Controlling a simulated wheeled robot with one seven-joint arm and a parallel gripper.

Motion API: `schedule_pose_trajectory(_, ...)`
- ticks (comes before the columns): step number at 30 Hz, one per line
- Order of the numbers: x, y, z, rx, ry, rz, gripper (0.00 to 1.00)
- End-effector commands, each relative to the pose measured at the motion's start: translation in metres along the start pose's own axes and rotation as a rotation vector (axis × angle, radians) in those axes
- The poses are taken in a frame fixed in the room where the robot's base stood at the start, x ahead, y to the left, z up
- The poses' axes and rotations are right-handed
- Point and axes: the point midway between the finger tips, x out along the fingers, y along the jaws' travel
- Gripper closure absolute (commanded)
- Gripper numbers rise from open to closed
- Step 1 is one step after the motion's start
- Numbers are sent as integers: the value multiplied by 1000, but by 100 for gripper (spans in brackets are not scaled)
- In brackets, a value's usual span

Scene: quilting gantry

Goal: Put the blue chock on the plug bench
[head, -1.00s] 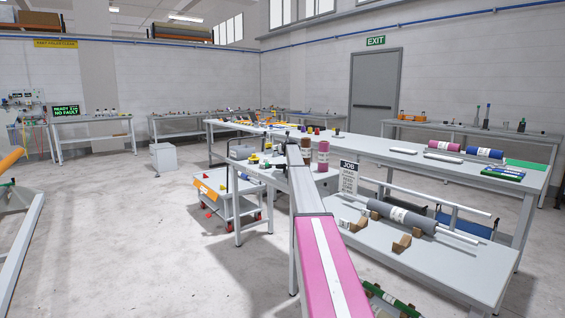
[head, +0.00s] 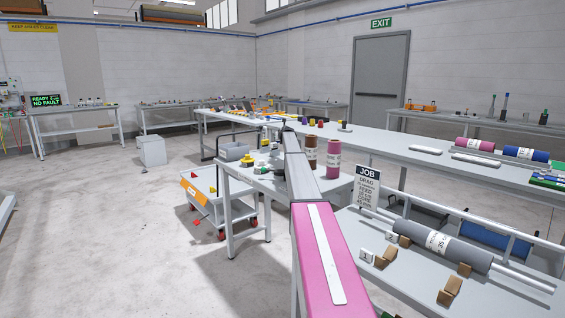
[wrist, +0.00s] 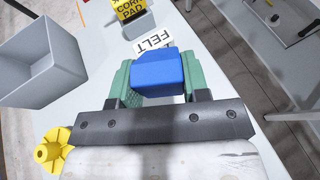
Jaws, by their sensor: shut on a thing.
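The blue chock (wrist: 158,72) is between the green fingers of my gripper (wrist: 157,80) in the wrist view. My gripper is shut on it, above a pale surface. A white FELT label (wrist: 153,42) shows just beyond the chock, and I cannot tell whether the chock touches anything below. In the head view my arm reaches over a grey-white bench (head: 240,178) with small parts on it. My gripper and the chock are hidden there by my arm. No sign names the plug bench, so I cannot tell which bench it is.
In the head view a white trolley (head: 213,183) stands left of the bench, rolls (head: 440,248) at right. Floor is open at left.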

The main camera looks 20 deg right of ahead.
Motion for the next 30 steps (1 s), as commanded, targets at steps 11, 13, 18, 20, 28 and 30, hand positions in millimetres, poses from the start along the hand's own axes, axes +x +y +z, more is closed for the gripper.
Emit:
schedule_pose_trajectory(11, -45, 5, -58, 1, 0, -1, 82)
schedule_pose_trajectory(13, -55, 6, -70, 0, 0, -1, 82)
schedule_pose_trajectory(18, -75, 8, -98, 1, 1, 0, 82)
schedule_pose_trajectory(20, -78, 8, -104, 0, 0, 0, 82)
schedule_pose_trajectory(28, -72, 8, -124, 1, 0, 0, 82)
schedule_pose_trajectory(30, -67, 8, -134, 1, 1, 0, 82)
